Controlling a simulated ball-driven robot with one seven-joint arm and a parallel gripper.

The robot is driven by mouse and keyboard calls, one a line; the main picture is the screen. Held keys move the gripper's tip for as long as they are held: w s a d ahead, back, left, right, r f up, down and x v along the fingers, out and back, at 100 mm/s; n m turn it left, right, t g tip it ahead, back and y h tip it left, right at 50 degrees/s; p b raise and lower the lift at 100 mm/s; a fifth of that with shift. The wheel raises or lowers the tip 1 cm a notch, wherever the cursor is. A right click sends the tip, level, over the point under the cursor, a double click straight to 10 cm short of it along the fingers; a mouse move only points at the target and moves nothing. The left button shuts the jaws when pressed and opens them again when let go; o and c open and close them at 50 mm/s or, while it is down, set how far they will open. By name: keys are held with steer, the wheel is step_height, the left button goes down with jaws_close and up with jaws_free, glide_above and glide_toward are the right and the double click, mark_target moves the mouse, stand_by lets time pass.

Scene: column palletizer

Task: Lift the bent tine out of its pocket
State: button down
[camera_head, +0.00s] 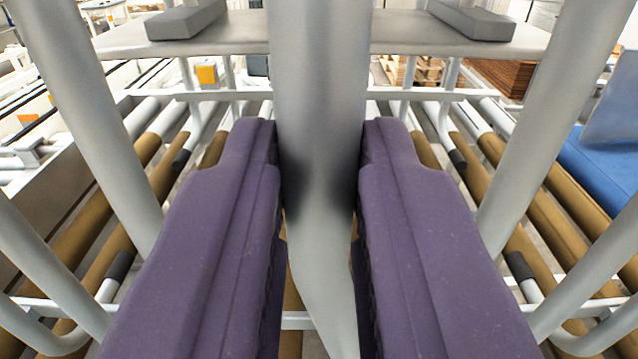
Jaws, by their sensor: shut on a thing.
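My gripper (320,165) has two purple fingers, and they are shut on the grey tine in the middle of the view. The bent tine (318,60) is a smooth round bar. It runs from the top edge down between the fingers, and its lower part bends toward the right near the bottom. The fingers press on its left and right sides. Other grey tines stand on both sides, one at left (88,110) and one at right (556,110), apart from the fingers. I cannot make out the pocket or whether the tine sits in one.
A flat grey plate (225,36) with dark grey blocks crosses behind the tine. Tan rollers (560,210) lie below on both sides. A blue panel (600,170) stands at the right. Wooden pallets (425,70) are in the back. The neighbouring tines leave narrow gaps beside my fingers.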

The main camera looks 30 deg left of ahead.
steer(key=shift+b+v, duration=0.4)
steer(key=shift+v, duration=0.7)
steer(key=shift+r, duration=0.1)
steer(key=b+v, duration=0.3)
steer(key=v, duration=1.2)
steer(key=shift+r, duration=0.25)
steer(key=shift+s+a, duration=0.1)
